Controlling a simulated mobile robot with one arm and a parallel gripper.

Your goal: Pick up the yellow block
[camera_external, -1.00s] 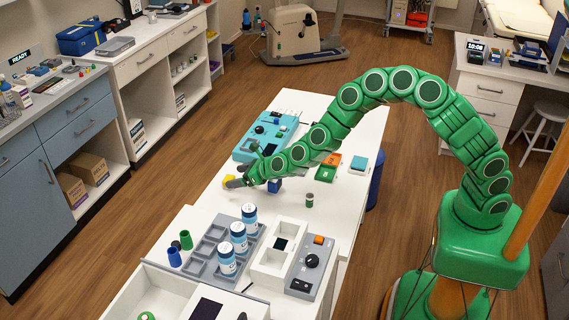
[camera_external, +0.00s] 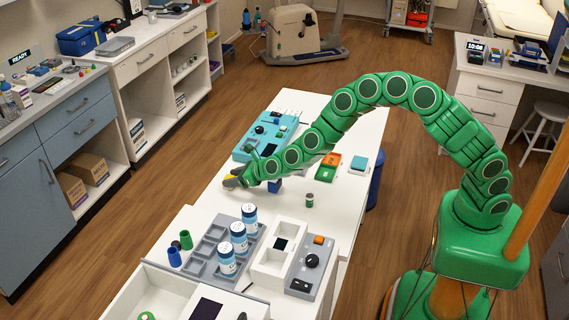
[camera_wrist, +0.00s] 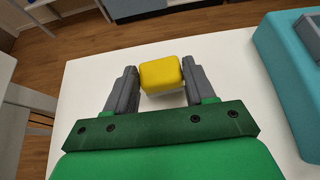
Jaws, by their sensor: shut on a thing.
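The yellow block (camera_wrist: 162,74) sits between the two grey fingers of my gripper (camera_wrist: 160,82) in the wrist view, near the edge of the white table. My gripper is shut on it. In the external view my gripper (camera_external: 233,181) is low over the left side of the white table (camera_external: 338,205), and only a little of the yellow block (camera_external: 229,177) shows there. A pale strip below the block shows in the wrist view; I cannot tell whether the block touches the table.
A teal device (camera_external: 262,135) stands just behind my gripper. A blue block (camera_external: 275,186) is close to the right of it. A small green can (camera_external: 309,200) and a grey rack (camera_external: 205,249) with white-and-blue bottles are nearer the front.

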